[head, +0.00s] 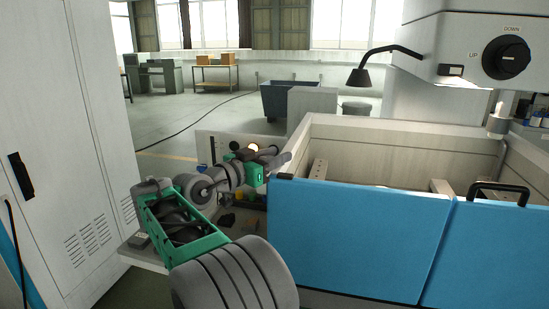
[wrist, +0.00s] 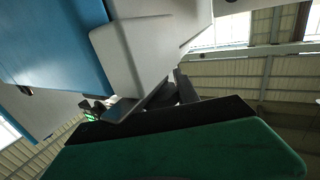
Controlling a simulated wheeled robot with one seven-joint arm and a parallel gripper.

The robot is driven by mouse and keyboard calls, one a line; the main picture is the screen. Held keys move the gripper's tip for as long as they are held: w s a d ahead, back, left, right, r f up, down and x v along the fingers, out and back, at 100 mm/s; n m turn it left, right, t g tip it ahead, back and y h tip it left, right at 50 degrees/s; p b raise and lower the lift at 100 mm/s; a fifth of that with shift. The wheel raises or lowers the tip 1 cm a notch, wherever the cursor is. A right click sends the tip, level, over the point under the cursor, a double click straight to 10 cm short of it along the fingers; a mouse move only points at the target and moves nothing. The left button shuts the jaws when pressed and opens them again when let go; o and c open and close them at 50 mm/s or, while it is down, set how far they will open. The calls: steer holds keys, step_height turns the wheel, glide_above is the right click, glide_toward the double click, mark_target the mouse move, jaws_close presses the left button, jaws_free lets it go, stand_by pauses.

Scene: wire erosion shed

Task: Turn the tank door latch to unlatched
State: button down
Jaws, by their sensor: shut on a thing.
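The blue tank door (head: 355,235) fronts the pale tank, and its blue panel also shows in the wrist view (wrist: 55,40). A small dark piece (head: 286,177) sits at the door's upper left corner. My gripper (head: 280,162) is at that corner of the tank, reaching in from the left. In the wrist view its dark fingers (wrist: 165,100) lie against a pale grey body (wrist: 140,50) beside the blue panel. The jaws are shut on the tank door latch, which is mostly hidden by the fingers. I cannot tell the latch's angle.
The open-topped tank (head: 385,140) stands to the right of my arm. A black handle (head: 498,190) is on the right-hand blue panel. A black lamp (head: 372,70) hangs over the tank. A tall pale cabinet (head: 65,130) stands close on the left. Open floor lies behind.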

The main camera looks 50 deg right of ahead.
steer(key=c, duration=0.9)
jaws_free()
